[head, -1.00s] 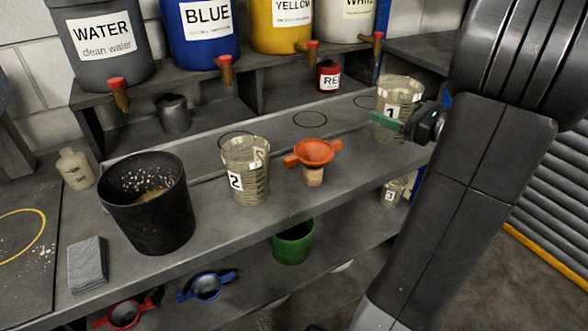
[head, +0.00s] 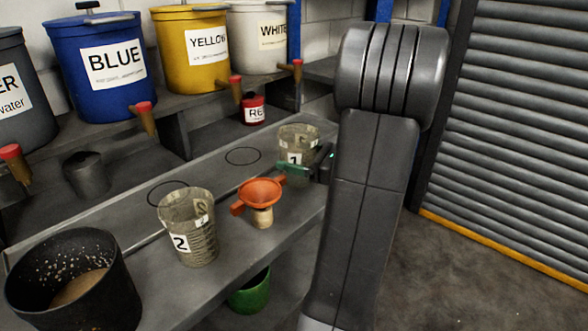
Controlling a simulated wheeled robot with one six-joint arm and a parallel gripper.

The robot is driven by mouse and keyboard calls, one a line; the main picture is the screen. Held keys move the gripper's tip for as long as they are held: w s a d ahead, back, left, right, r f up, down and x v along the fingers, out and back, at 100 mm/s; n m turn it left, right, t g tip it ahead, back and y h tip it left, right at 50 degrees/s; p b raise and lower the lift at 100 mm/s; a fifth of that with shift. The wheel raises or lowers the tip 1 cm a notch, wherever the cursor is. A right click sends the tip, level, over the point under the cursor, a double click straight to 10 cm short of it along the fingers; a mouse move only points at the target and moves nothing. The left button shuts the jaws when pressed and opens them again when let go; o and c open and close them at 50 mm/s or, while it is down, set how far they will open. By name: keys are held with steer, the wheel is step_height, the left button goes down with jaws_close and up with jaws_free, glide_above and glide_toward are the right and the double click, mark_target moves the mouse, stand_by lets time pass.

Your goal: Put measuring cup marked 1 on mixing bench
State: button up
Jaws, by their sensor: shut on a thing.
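The measuring cup marked 1 (head: 298,145) is a clear, stained cup at the right end of the grey mixing bench (head: 130,240). My gripper (head: 293,169) is shut on it, with a green finger across its lower front. The cup looks upright. Its base is hidden by the gripper, so I cannot tell whether it touches the bench. Ring outlines are drawn on the bench, one bare (head: 243,156) to the left of cup 1, another (head: 168,192) behind the cup marked 2 (head: 188,228).
An orange funnel (head: 261,192) stands close in front of cup 1. A black bucket (head: 72,285) is at lower left, a metal cup (head: 86,174) behind. A small red pot (head: 254,110) and the blue (head: 105,65), yellow (head: 192,50) and white tubs line the back. A green bucket (head: 250,291) is below.

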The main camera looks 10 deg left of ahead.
steer(key=shift+f, duration=1.4)
steer(key=shift+f, duration=0.15)
steer(key=shift+f, duration=0.1)
steer(key=o, duration=0.8)
steer(key=shift+r, duration=0.35)
steer(key=v, duration=1.2)
